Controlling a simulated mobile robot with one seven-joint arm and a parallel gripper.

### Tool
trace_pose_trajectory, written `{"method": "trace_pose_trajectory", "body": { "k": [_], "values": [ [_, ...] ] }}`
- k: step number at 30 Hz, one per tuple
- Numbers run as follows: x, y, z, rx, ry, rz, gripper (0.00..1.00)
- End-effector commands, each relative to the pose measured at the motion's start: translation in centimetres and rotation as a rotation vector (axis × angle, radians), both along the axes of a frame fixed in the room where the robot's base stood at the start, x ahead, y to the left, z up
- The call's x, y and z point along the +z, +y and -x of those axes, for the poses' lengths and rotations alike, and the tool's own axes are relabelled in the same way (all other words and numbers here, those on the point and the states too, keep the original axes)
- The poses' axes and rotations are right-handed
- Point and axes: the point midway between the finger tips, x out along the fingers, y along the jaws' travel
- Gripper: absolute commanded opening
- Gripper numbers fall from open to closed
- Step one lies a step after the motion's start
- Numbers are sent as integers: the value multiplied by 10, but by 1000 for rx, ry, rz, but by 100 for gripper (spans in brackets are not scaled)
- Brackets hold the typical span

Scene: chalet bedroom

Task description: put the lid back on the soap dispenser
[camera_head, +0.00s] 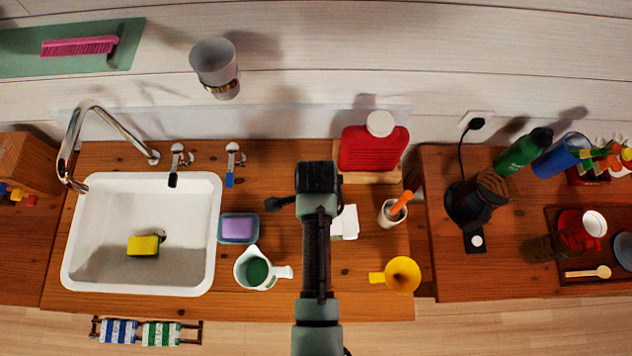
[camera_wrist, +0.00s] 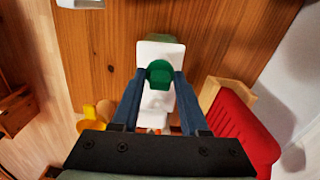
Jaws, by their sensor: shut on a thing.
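My gripper (camera_wrist: 160,76) is shut on a small green rounded piece, seemingly the lid (camera_wrist: 159,70), between its two dark blue fingertips. A white block-shaped body, likely the soap dispenser (camera_wrist: 147,52), stands on the wooden counter beyond the fingertips, with another green part showing at its far edge. More white shows between the fingers, and I cannot tell which piece it belongs to. In the head view the white body (camera_head: 346,223) shows just right of my arm, which hides the fingertips and lid. I cannot tell whether lid and dispenser touch.
A red container (camera_head: 372,150) on a wooden stand is behind. A cup with an orange-handled tool (camera_head: 393,211) and a yellow mug (camera_head: 402,275) are to the right. A white jug (camera_head: 255,270), purple soap on a dish (camera_head: 238,229) and the sink (camera_head: 140,232) are to the left.

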Motion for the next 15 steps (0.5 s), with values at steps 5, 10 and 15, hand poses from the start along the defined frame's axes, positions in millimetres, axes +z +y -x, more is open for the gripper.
{"method": "trace_pose_trajectory", "body": {
  "k": [5, 10, 15],
  "values": [
    [0, 0, 0, 0, 0, 0, 0],
    [0, 0, 0, 0, 0, 0, 0],
    [0, 0, 0, 0, 0, 0, 62]
  ]
}}
